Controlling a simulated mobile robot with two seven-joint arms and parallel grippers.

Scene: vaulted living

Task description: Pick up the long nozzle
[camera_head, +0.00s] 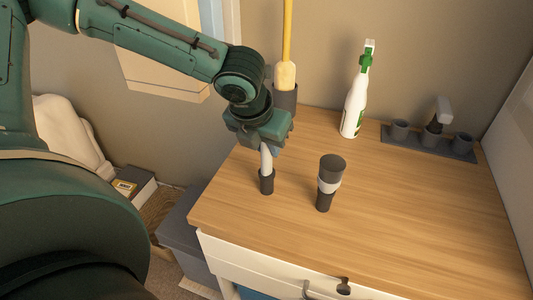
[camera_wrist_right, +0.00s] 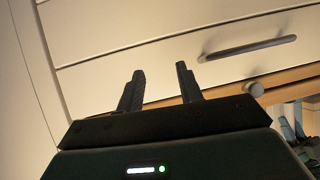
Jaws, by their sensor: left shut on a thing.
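The long nozzle (camera_head: 267,165) is a slim pale tube with a dark grey cup-like lower part (camera_head: 266,185). It stands upright at the left part of the wooden top (camera_head: 400,215). My left gripper (camera_head: 267,147) points down over it and is shut on its upper end, which the fingers partly hide. I cannot tell whether its lower end touches the wood. My right gripper (camera_wrist_right: 160,88) shows only in the right wrist view. Its two dark fingers are apart with nothing between them, in front of pale drawer fronts.
A dark-topped, pale-banded piece (camera_head: 330,175) stands right of the nozzle. A white and green spray bottle (camera_head: 354,105) stands behind. A grey rack (camera_head: 430,142) with cups is at the back right. A yellow-handled brush (camera_head: 286,75) rises behind my left gripper. The front right wood is clear.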

